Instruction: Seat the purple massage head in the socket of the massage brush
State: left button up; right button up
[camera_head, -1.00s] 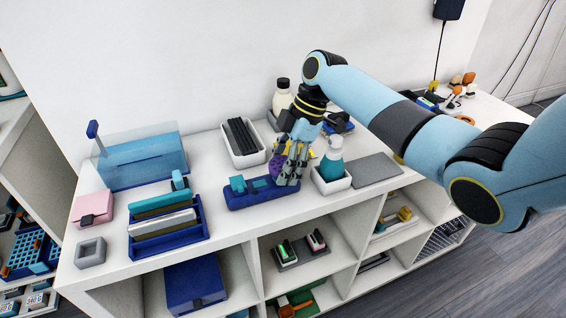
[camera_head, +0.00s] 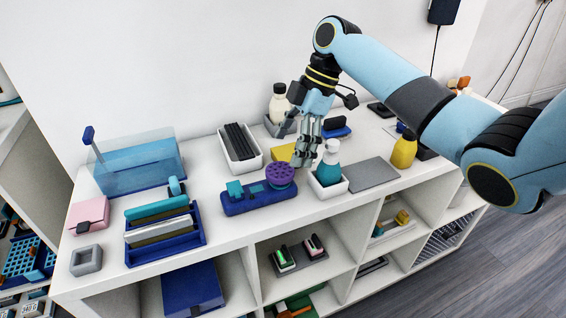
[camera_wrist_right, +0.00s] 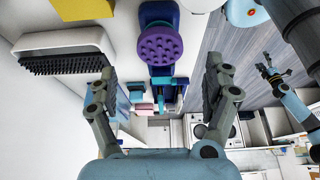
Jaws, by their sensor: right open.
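The purple massage head (camera_head: 280,175) is a round studded disc. It rests on the right end of the dark blue holder (camera_head: 262,203), where the teal massage brush (camera_head: 236,189) lies. The socket under the head is hidden, so I cannot tell how fully it is seated. My right gripper (camera_head: 306,158) is open and empty, to the right of the head and apart from it. In the right wrist view the purple head (camera_wrist_right: 158,45) shows beyond the open fingers (camera_wrist_right: 160,88).
A teal bottle in a white box (camera_head: 329,188) stands close to the right gripper. A white tray with black bars (camera_head: 257,164) is behind the holder. A yellow bottle (camera_head: 404,150) and a grey mat (camera_head: 371,174) are to the right. Shelf top left of the holder is partly clear.

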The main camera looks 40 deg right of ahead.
jog(key=v, duration=0.5)
jog(key=o, duration=0.3)
jog(key=shift+o, duration=0.2)
notch_tip(320, 180, up, 9)
jog(key=p, duration=0.8)
jog(key=shift+p, duration=0.4)
jog(key=shift+f, duration=0.1)
